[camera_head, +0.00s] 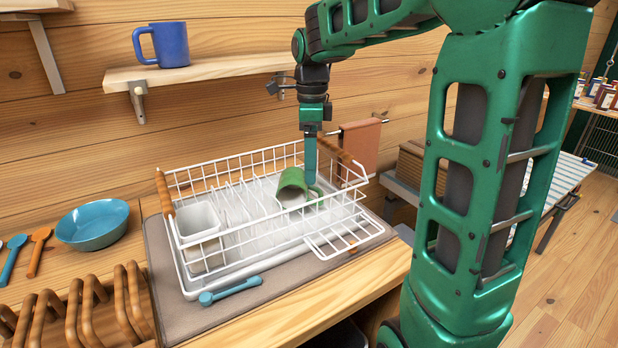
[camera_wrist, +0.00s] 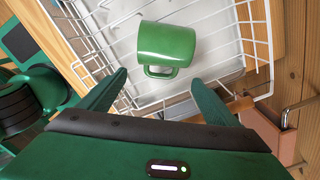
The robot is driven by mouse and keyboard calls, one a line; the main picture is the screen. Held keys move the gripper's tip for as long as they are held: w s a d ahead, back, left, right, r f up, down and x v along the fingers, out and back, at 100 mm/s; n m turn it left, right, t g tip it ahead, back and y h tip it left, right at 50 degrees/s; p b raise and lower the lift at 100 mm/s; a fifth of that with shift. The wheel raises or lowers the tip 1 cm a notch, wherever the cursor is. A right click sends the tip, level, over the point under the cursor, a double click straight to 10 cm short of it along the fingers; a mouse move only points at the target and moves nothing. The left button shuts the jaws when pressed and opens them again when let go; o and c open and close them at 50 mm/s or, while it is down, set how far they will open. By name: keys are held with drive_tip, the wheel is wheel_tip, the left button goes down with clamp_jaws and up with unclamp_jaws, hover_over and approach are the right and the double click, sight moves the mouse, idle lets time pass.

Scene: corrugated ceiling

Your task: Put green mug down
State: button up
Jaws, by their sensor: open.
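The green mug (camera_head: 292,187) lies on its side inside the white wire dish rack (camera_head: 262,157), toward the rack's right end. In the wrist view the green mug (camera_wrist: 167,44) shows its handle pointing toward my gripper. My gripper (camera_head: 311,180) is just above and beside the mug in the head view. In the wrist view my gripper (camera_wrist: 160,80) has its two fingers spread wide, with the mug just beyond the tips and nothing held between them. The rack stands on a grey mat (camera_head: 165,285) on the wooden counter.
A blue mug (camera_head: 170,44) stands on a wall shelf (camera_head: 205,69). A blue bowl (camera_head: 92,225), a wooden rack (camera_head: 90,310) and utensils (camera_head: 38,248) are at left. A blue tool (camera_head: 230,290) lies before the dish rack. A brown towel (camera_head: 361,145) hangs behind it.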

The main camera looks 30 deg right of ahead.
sight(294, 175)
drive_tip(key=shift+r, duration=0.9)
drive_tip(key=shift+c, duration=0.4)
drive_tip(key=shift+r, duration=0.2)
drive_tip(key=shift+c, duration=0.4)
drive_tip(key=n, duration=0.2)
drive_tip(key=a+n, duration=0.1)
drive_tip(key=n, duration=0.2)
drive_tip(key=shift+w+a+n+t+h, duration=0.2)
drive_tip(key=shift+a+n+t+h, duration=0.1)
drive_tip(key=shift+a+t, duration=0.1)
drive_tip(key=n, duration=0.2)
drive_tip(key=a+n, duration=0.1)
drive_tip(key=n, duration=0.1)
drive_tip(key=shift+w+t, duration=0.1)
drive_tip(key=shift+t, duration=0.2)
drive_tip(key=n, duration=0.2)
drive_tip(key=a+n, duration=0.1)
drive_tip(key=shift+w+r+n+h, duration=0.1)
drive_tip(key=shift+r+n+h, duration=0.05)
drive_tip(key=shift+n+h, duration=0.2)
drive_tip(key=n, duration=0.3)
drive_tip(key=n+t, duration=0.1)
drive_tip(key=shift+a+n, duration=0.25)
drive_tip(key=shift+a, duration=0.05)
drive_tip(key=x, duration=0.5)
drive_tip(key=shift+w, duration=0.15)
drive_tip(key=shift+x, duration=2.8)
